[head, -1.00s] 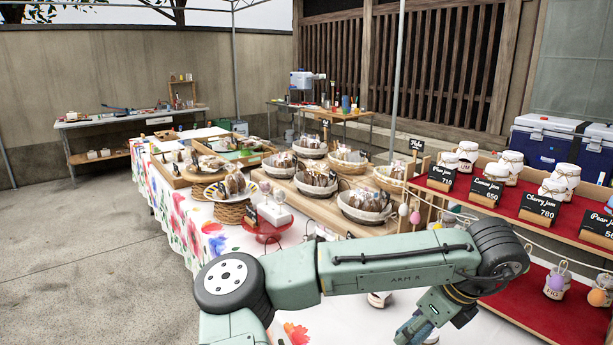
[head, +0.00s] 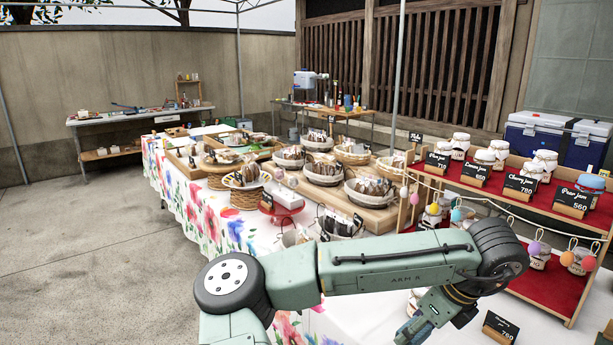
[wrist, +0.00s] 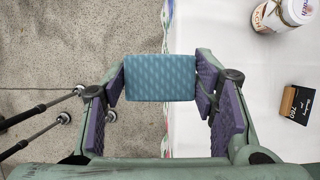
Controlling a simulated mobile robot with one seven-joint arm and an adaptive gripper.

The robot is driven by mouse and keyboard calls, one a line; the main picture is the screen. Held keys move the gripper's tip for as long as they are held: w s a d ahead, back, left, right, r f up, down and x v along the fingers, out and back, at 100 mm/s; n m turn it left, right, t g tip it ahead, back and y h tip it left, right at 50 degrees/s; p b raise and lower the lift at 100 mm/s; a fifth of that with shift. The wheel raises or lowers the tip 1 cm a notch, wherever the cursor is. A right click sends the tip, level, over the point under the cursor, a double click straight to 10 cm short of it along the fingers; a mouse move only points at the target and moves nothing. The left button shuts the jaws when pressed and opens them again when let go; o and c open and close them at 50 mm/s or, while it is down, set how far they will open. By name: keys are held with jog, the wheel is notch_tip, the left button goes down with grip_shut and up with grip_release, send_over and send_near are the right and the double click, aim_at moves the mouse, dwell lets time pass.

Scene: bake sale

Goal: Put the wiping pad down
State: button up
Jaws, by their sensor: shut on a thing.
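The wiping pad (wrist: 160,78) is a blue-teal rectangle with a wavy pattern, seen in the wrist view. My gripper (wrist: 162,85) is shut on it, with purple finger pads at its left and right ends. In the wrist view the pad appears over the line between the paved ground (wrist: 50,50) and the white-covered table (wrist: 215,25). Its height above them cannot be told. In the head view only part of my gripper (head: 412,330) shows at the bottom, and the pad is not visible there.
A jar (wrist: 282,12) and a small black price sign (wrist: 296,104) stand on the white cloth to the right. A red stepped shelf (head: 545,285) of jam jars is at the right. Baskets of baked goods (head: 325,172) fill the table's far part. Open floor (head: 80,260) lies left.

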jog(key=shift+w+a+f, duration=0.1)
jog(key=shift+f, duration=0.1)
jog(key=w+a+f+n+g, duration=0.2)
jog(key=w+a+f+n, duration=0.15)
jog(key=f+n, duration=0.2)
jog(key=w+a+f+n+g+y, duration=0.1)
jog(key=w+a+f+n+g, duration=0.15)
jog(key=a+f+n, duration=0.35)
jog(key=w+a+f+n+g, duration=0.1)
jog(key=w+a+f+n, duration=0.1)
jog(key=w+f+n, duration=0.45)
jog(key=s+a+f+n+h+b, duration=0.1)
jog(key=s+a+f+n+b, duration=0.1)
jog(key=f, duration=0.8)
jog(key=s+a+f+n+g+h+b, duration=0.1)
jog(key=s+a+f+n+b, duration=0.2)
jog(key=f, duration=0.8)
jog(key=s+a+f+n+g+h+b, duration=0.1)
jog(key=s+a+f+n+b, duration=0.1)
jog(key=s+f+n, duration=0.3)
notch_tip(320, 180, down, 6)
jog(key=s+a, duration=0.1)
jog(key=s, duration=0.2)
jog(key=shift+a+h, duration=0.4)
jog(key=shift+r, duration=0.15)
